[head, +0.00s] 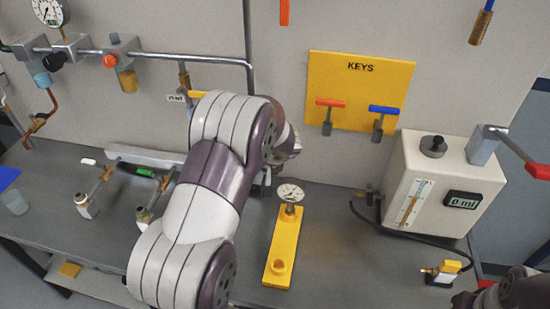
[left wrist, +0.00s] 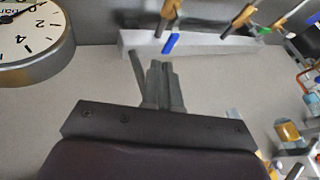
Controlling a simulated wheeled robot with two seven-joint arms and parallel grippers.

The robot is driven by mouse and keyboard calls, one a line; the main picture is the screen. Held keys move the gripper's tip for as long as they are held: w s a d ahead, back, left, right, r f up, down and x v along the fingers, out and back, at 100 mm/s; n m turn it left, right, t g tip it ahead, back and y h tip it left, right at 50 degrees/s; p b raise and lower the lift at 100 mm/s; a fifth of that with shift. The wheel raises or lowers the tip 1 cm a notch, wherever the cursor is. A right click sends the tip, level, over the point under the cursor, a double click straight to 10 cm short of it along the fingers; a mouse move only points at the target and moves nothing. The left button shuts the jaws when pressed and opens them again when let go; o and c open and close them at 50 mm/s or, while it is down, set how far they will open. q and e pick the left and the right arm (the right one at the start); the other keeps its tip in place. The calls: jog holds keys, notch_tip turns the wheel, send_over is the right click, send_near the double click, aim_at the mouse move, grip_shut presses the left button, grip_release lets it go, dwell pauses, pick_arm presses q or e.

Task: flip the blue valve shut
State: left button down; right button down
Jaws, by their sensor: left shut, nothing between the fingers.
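In the left wrist view a small blue handle (left wrist: 171,44), likely the blue valve's, sits tilted at the near edge of a pale manifold bar (left wrist: 205,38). A brass fitting (left wrist: 169,12) stands just behind it. My left gripper (left wrist: 158,68) shows below the handle in the picture, with its fingers together and nothing between them. A gap shows between fingertips and handle; its depth is hard to judge. In the head view my own left arm covers the middle, hiding the blue valve and my left fingers. My right gripper is not in view; only part of that arm shows at the lower right.
A green handle (head: 145,171) is on the same manifold bar (head: 140,155). A dial gauge (head: 290,193) stands on a yellow plate (head: 272,268). A yellow KEYS board (head: 355,90) holds red and blue T-handles. A white meter box (head: 420,185) stands at right.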

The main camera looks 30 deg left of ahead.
pick_arm(q)
jog(key=p+x, duration=0.2)
jog(key=x, duration=0.8)
jog(key=shift+w, duration=0.4)
jog(key=shift+a+r, duration=0.1)
jog(key=shift+a, duration=0.1)
jog(key=shift+a+n+b, duration=0.1)
jog(key=shift+n+b, duration=0.3)
jog(key=shift+b, duration=0.1)
